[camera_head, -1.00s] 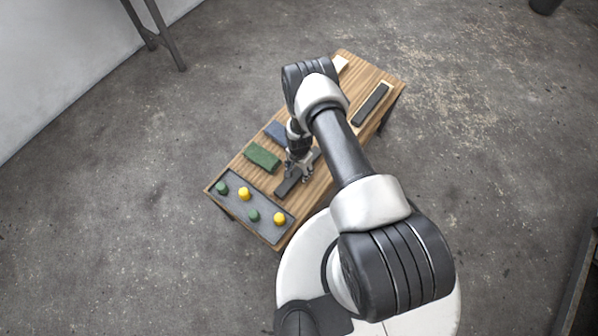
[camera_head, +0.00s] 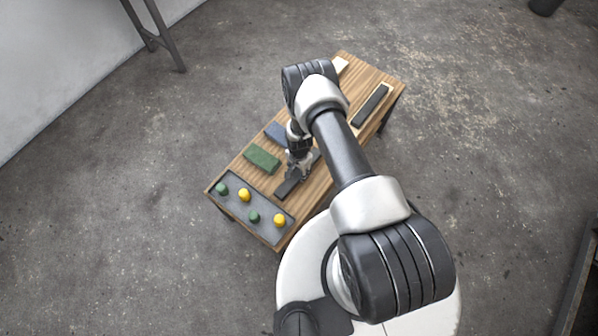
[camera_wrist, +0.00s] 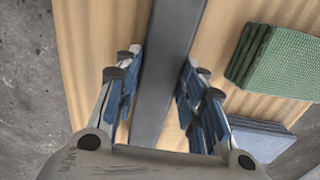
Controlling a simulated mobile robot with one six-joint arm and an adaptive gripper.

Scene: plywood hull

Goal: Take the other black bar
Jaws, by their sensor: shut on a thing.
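One black bar (camera_head: 287,187) lies on the wooden table near the grey tray. My gripper (camera_head: 300,170) is down at this bar and shut on it. In the wrist view the bar (camera_wrist: 172,40) runs lengthwise between the blue-padded fingers of the gripper (camera_wrist: 162,66). My gripper and arm hide part of the bar in the head view. A second black bar (camera_head: 371,104) lies at the far right end of the table, on a pale piece (camera_head: 388,88).
A green block (camera_head: 262,158) and a blue-grey block (camera_head: 276,132) lie left of my gripper. The grey tray (camera_head: 238,209) at the near left end holds green and yellow pegs. A pale block (camera_head: 341,64) shows at the far end, partly behind my arm.

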